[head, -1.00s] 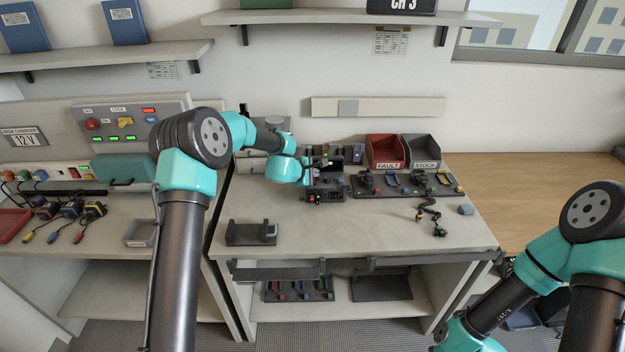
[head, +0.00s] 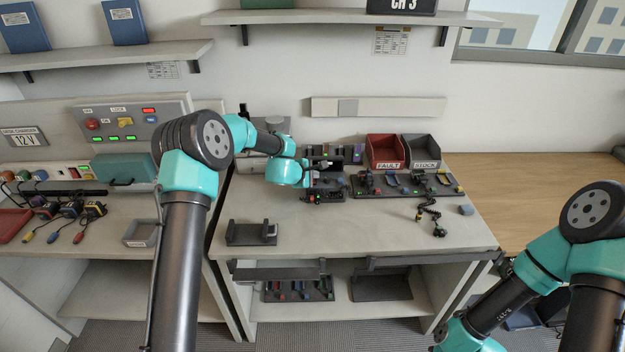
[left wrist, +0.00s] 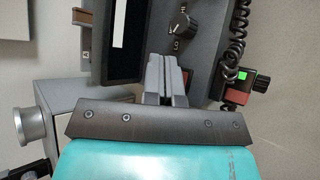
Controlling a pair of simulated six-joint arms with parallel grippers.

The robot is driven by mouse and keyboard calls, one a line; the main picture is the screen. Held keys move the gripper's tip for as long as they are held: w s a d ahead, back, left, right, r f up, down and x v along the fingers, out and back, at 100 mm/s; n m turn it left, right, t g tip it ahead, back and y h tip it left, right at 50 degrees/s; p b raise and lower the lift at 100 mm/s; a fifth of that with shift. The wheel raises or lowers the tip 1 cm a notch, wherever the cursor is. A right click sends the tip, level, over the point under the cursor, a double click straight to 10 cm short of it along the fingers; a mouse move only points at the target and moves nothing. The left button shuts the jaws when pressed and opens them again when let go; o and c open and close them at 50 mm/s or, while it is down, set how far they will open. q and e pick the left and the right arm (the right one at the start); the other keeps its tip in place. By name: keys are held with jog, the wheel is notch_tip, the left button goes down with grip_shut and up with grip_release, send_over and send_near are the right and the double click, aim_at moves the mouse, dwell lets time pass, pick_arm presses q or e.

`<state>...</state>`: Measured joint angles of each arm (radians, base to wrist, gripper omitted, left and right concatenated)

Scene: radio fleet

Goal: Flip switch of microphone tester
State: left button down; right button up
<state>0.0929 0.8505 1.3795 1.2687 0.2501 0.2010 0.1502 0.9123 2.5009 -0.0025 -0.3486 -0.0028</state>
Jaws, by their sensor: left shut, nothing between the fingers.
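The microphone tester (head: 328,196) is a dark grey box on the middle bench, partly hidden by my left arm in the head view. A small red part (left wrist: 186,77), possibly the switch, shows just beside my left fingertips. My left gripper (left wrist: 164,75) is shut and empty, with its tips close over the panel. I cannot tell whether they touch it.
A red FAULT bin (head: 385,151) and a grey STOCK bin (head: 422,151) stand at the back. A dark tray with small parts (head: 400,184) lies right of the tester. A black holder (head: 251,233) sits at front left. The bench front centre is clear.

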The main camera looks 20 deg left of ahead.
dwell(0.6)
pick_arm(q)
jog(key=shift+s+r, duration=0.15)
jog(key=shift+r, duration=0.45)
jog(key=shift+s+d+r, duration=0.1)
jog(key=shift+s+r, duration=0.1)
jog(key=shift+r, duration=0.6)
jog(key=shift+s+d+r, duration=0.1)
jog(key=shift+s+r, duration=0.15)
jog(key=shift+r, duration=0.55)
jog(key=shift+s+d+r, duration=0.1)
jog(key=shift+s+r, duration=0.1)
jog(key=shift+r, duration=0.6)
